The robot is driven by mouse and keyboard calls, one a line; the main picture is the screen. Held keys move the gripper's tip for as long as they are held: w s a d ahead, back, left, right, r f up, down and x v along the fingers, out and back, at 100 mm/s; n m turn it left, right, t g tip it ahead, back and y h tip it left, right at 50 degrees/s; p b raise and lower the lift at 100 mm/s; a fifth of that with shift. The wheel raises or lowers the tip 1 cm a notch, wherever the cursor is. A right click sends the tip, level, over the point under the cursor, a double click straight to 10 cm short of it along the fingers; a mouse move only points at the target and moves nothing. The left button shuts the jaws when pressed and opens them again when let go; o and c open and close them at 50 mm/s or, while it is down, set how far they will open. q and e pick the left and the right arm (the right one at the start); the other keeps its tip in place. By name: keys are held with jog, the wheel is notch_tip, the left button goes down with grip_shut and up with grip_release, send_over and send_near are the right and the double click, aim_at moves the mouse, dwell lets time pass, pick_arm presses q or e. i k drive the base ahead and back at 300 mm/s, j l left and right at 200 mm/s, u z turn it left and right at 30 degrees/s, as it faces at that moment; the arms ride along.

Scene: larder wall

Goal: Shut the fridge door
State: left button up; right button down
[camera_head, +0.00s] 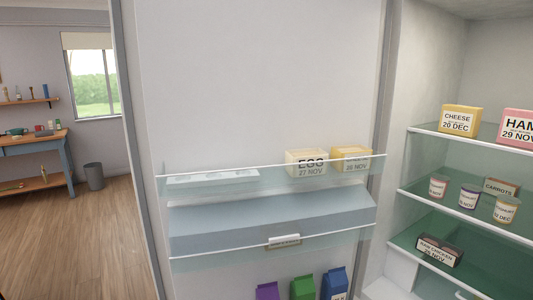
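The fridge door (255,80) stands open, its white inner face filling the middle of the head view. Its hinge side meets the fridge interior (423,85) on the right, and its free edge (131,150) is on the left. Below is a blue-grey covered compartment (270,222). Neither of my grippers is in view. The outer side of the door and its handle are hidden.
Glass fridge shelves (470,147) hold a cheese box (460,121), a ham box (517,128), small pots and a raw chicken pack (438,251). Cartons (303,288) stand low in the door. Left lies open wooden floor (90,235), with a blue table (35,147) and grey bin (94,176) beyond.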

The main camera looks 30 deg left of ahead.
aim_at(213, 94)
jog(key=j+z, duration=0.15)
jog(key=j, duration=0.3)
jog(key=k+j+z, duration=0.15)
jog(key=j, duration=0.25)
jog(key=j+z, duration=0.2)
jog(key=j, duration=0.2)
jog(key=k+j+z, duration=0.15)
jog(key=j, duration=0.25)
jog(key=k+j+z, duration=0.15)
jog(key=j, duration=0.25)
jog(key=j+z, duration=0.2)
jog(key=j, duration=0.35)
jog(key=k+j+z, duration=0.2)
jog(key=j, duration=0.3)
jog(key=j+z, duration=0.35)
jog(key=j, duration=0.6)
jog(key=j+z, duration=0.35)
jog(key=j, duration=0.65)
